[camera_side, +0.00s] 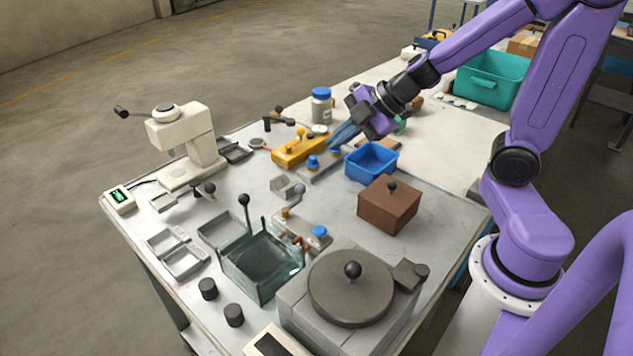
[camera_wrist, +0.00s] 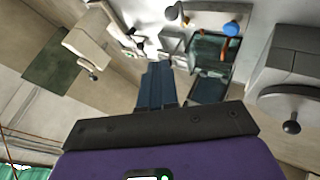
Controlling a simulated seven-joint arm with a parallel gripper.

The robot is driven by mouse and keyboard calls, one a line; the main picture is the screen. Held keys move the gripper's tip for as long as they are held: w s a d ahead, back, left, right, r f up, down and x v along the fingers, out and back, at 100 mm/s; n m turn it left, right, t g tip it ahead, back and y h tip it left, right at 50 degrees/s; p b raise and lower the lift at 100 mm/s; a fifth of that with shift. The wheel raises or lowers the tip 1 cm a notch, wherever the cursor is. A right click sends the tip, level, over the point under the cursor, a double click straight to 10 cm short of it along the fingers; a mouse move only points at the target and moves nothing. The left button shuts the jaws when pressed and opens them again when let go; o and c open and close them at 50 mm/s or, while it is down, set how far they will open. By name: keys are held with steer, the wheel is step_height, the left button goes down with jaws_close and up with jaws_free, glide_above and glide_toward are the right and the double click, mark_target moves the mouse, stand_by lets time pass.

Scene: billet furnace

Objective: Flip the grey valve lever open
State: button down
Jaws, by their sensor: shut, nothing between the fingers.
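My gripper (camera_side: 342,135) is shut and empty. Its blue-grey fingers point down-left, above the area between the yellow block and the blue bin; they also show together in the wrist view (camera_wrist: 157,85). I cannot tell for certain which lever is the grey valve lever. My gripper appears clear of these levers.
The yellow block (camera_side: 300,150) and blue bin (camera_side: 371,163) are close to my gripper. A brown lidded box (camera_side: 388,204), glass tank (camera_side: 262,262) and round-lidded furnace (camera_side: 350,290) stand toward the front. A cream press (camera_side: 188,145) is left. The white tabletop at the right back has free room.

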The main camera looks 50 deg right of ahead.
steer(key=shift+s+d+f+n+g, duration=0.45)
steer(key=shift+s+d+f+g, duration=0.3)
steer(key=shift+s, duration=0.1)
steer(key=shift+s+d+f+n+g, duration=0.45)
steer(key=shift+s+d+f+g, duration=0.15)
steer(key=shift+s+f+g, duration=0.2)
steer(key=w+a+f, duration=0.5)
steer(key=w+f, duration=0.2)
steer(key=f, duration=0.2)
steer(key=shift+w, duration=0.2)
